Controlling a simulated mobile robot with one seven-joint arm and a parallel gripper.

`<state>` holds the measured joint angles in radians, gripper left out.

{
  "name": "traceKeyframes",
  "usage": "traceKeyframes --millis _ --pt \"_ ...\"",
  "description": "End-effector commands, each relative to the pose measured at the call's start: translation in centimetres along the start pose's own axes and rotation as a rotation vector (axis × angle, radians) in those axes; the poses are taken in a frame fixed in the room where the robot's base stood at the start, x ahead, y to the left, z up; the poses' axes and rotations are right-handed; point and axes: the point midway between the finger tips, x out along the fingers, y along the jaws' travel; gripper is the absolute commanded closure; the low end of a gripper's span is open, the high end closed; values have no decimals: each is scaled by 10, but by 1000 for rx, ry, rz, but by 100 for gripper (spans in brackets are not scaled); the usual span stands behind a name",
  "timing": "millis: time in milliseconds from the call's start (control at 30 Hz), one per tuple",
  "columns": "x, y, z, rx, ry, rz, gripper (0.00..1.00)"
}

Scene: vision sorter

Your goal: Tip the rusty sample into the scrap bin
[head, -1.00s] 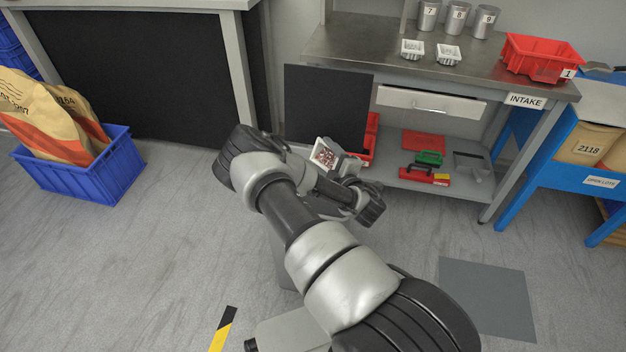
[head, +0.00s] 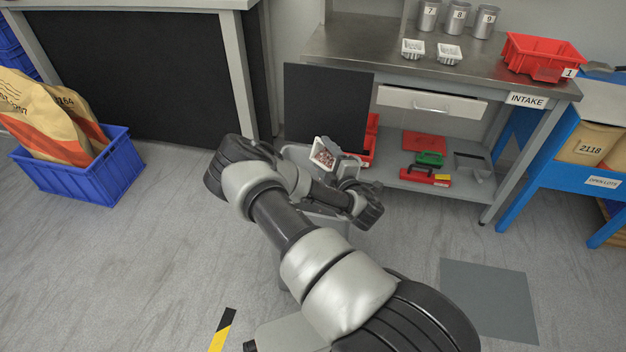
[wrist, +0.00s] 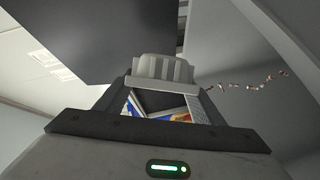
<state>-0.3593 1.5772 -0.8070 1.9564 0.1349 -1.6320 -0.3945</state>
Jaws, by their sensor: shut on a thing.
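My gripper (head: 347,172) is shut on a small white ribbed tray (head: 318,143), held tilted in front of the bench's left end. The tray holds brown, rusty bits (head: 325,158), which show in its open face in the head view. In the wrist view the tray (wrist: 163,70) sits between my fingertips (wrist: 163,90). A thin string of brown bits (wrist: 245,85) trails away from it to the right against a grey surface. A grey box-like shape (head: 335,226) stands below, mostly hidden by my arm; I cannot tell whether it is the scrap bin.
A steel bench (head: 385,62) carries two white trays (head: 449,54), numbered cans (head: 457,18) and a red bin (head: 540,60). A black panel (head: 325,105) hangs close behind the held tray. A blue crate (head: 85,175) with sacks stands left.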

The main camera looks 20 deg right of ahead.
Motion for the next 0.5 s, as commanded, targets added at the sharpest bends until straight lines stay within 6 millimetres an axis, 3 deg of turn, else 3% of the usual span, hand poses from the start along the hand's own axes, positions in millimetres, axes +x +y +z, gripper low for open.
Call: traceKeyframes --millis 500 --pt "-2 -2 -5 -53 1 22 64"
